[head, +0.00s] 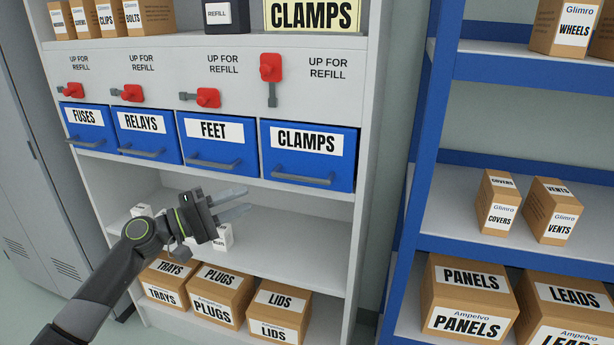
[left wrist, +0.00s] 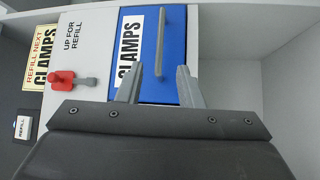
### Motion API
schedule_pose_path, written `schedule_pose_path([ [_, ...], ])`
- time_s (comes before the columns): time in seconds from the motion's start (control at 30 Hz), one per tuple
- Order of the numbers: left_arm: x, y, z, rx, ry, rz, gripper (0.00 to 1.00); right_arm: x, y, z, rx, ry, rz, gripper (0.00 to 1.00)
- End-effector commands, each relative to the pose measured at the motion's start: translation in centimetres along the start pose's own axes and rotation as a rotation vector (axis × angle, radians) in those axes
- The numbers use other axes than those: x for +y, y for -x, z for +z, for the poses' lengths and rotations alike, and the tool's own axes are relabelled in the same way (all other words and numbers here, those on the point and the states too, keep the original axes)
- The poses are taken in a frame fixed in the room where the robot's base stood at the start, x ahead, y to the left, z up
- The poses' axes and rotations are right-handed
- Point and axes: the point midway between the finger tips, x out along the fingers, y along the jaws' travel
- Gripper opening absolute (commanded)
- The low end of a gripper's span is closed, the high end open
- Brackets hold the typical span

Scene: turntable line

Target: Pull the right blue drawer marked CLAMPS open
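The blue CLAMPS drawer (head: 308,168) is the rightmost in a row of blue drawers in the head view and looks closed. Its grey bar handle (head: 303,180) runs along its lower front. In the left wrist view the CLAMPS drawer (left wrist: 137,70) lies straight ahead, its handle (left wrist: 160,42) standing upright in that picture. My left gripper (head: 238,203) is open and empty, below and left of the drawer in the head view. In the left wrist view its two fingertips (left wrist: 158,72) are spread, with the handle beyond and between them. My right gripper is not in view.
Above the CLAMPS drawer, a red lever (head: 271,68) points up; it also shows in the left wrist view (left wrist: 62,80). FEET (head: 217,142), RELAYS and FUSES drawers are to the left. The shelf below (head: 290,235) holds small white boxes. A blue rack (head: 435,110) stands right.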

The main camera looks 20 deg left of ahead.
Motion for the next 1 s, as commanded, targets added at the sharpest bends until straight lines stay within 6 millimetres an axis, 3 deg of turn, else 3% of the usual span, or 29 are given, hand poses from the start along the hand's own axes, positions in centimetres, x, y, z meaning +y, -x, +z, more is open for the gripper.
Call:
schedule_pose_path([
  [0.17, 0.5, -3.3, 0.0, 0.000, 0.003, 0.006, 0.33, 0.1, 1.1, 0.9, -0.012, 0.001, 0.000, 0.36],
  [0.63, 0.3, -12.5, 0.0, 0.000, 0.003, 0.002, 0.33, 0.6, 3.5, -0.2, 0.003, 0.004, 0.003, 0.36],
  [0.8, 0.1, -14.5, -0.1, 0.002, 0.001, 0.001, 0.33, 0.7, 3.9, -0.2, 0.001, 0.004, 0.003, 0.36],
  [1.0, 0.0, -15.3, 0.0, 0.002, -0.001, -0.001, 0.33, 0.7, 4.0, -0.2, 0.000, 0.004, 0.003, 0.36],
])
